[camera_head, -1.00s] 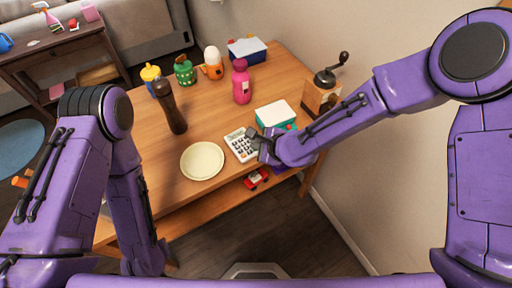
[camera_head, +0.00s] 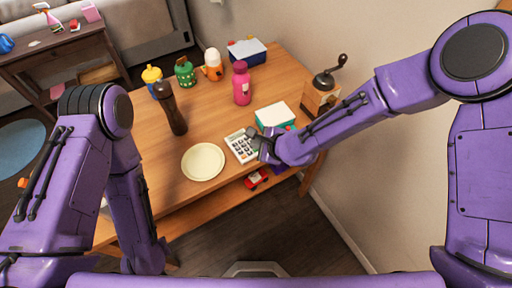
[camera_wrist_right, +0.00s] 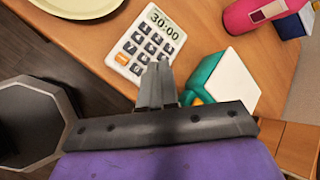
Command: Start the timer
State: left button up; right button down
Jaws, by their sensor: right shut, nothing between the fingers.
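The timer (camera_head: 241,146) is a white keypad device lying on the wooden table near its front edge. My right gripper (camera_head: 254,136) is at the right side of the timer. In the wrist view the right gripper's fingers (camera_wrist_right: 158,68) are together and empty, with the tips over or at the lower keys; I cannot tell if they touch. My left gripper is out of view; only the left arm shows.
A cream plate (camera_head: 203,161) lies left of the timer. A teal and white box (camera_head: 274,115) is close on the right. A brown pepper mill (camera_head: 170,108), a pink bottle (camera_head: 241,83) and a coffee grinder (camera_head: 321,93) stand farther back. A red toy (camera_head: 257,179) is on the lower shelf.

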notch_tip(320, 180, up, 5)
jog(key=p, duration=0.4)
jog(key=shift+p, duration=0.4)
